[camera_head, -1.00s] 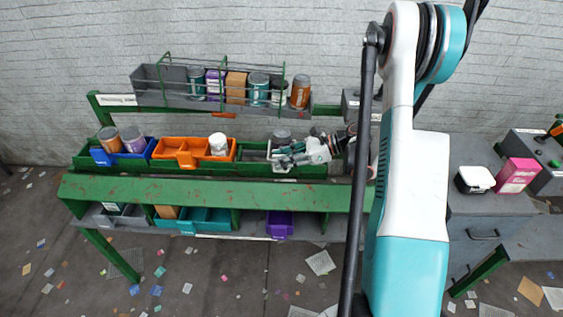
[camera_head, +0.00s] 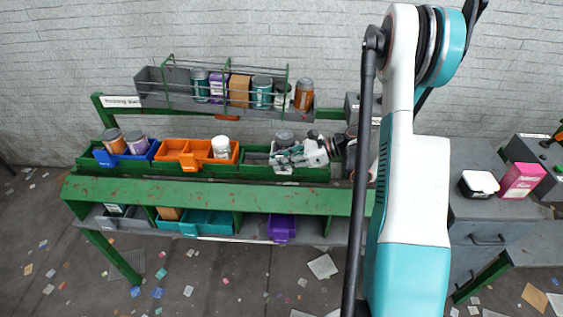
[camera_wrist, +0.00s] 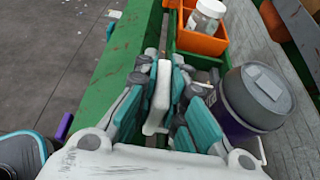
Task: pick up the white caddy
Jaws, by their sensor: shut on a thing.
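The white caddy (camera_head: 282,169) sits in the right part of the green shelf trough and is mostly hidden behind my gripper. My gripper (camera_head: 283,158) comes in from the right, above the caddy's front. In the wrist view, my gripper (camera_wrist: 160,92) has its teal and grey fingers closed on an upright white tab of the white caddy (camera_wrist: 158,95). A grey-lidded jar with a dark purple body (camera_wrist: 258,97) stands just right of the fingers, and it shows behind the gripper in the head view (camera_head: 284,137).
An orange caddy (camera_head: 190,165) with a white jar (camera_head: 221,147) stands left in the same trough. A blue caddy (camera_head: 120,158) with two jars is further left. A caged upper shelf (camera_head: 150,85) with several containers hangs above. Teal and purple bins sit below.

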